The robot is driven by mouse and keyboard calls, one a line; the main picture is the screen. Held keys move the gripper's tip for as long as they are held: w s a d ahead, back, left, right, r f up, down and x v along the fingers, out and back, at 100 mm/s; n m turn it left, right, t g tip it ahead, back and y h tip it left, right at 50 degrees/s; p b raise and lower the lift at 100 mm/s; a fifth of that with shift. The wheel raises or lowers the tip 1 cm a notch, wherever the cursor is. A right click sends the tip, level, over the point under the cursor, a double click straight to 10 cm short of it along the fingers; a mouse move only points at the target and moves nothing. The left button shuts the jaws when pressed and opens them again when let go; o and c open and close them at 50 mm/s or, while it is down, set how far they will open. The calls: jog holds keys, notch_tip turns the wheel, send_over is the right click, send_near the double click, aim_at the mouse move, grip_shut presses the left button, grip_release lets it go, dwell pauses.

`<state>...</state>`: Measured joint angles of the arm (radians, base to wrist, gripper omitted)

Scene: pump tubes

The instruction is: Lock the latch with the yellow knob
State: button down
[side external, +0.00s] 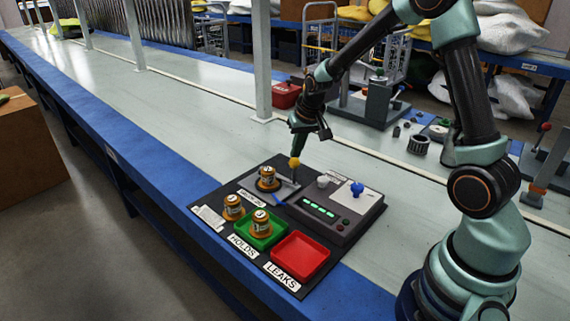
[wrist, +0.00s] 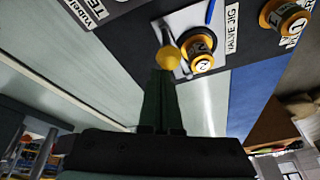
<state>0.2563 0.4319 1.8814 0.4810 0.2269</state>
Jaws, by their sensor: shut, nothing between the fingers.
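The latch's yellow knob (side external: 294,162) stands at the back edge of the valve jig (side external: 284,191), directly below my gripper. In the wrist view the yellow knob (wrist: 168,57) is just beyond my fingertips, on a thin metal lever (wrist: 164,31). My gripper (side external: 298,152) points down and is shut with nothing held; in the wrist view its dark green fingers (wrist: 159,76) reach the knob's edge. I cannot tell whether they touch it. An orange valve (side external: 267,178) stands upright in the jig, beside the knob; it also shows in the wrist view (wrist: 201,54), marked 2.
A grey tester (side external: 337,228) with green lights and a blue knob (side external: 357,188) stands to the right. One valve (side external: 261,223) stands in the green HOLDS tray (side external: 274,240), another (side external: 233,207) beside it. The red LEAKS tray (side external: 300,257) is empty. A post (side external: 262,60) rises behind my gripper.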

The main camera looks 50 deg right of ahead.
jog(key=shift+d, duration=0.1)
notch_tip(320, 180, up, 10)
jog(key=shift+d, duration=0.2)
jog(key=c, duration=1.5)
grip_release()
jog(key=shift+a+r, duration=0.15)
jog(key=shift+r, duration=0.1)
jog(key=o, duration=0.9)
jog(key=shift+a+f+g, duration=0.2)
jog(key=shift+f+g, duration=0.1)
jog(key=f+g, duration=0.1)
jog(key=a+f+g, duration=0.1)
jog(key=f+g+y, duration=0.1)
jog(key=f, duration=0.1)
jog(key=shift+s+a, duration=0.2)
jog(key=shift+s, duration=0.05)
notch_tip(320, 180, down, 12)
jog(key=shift+r, duration=0.15)
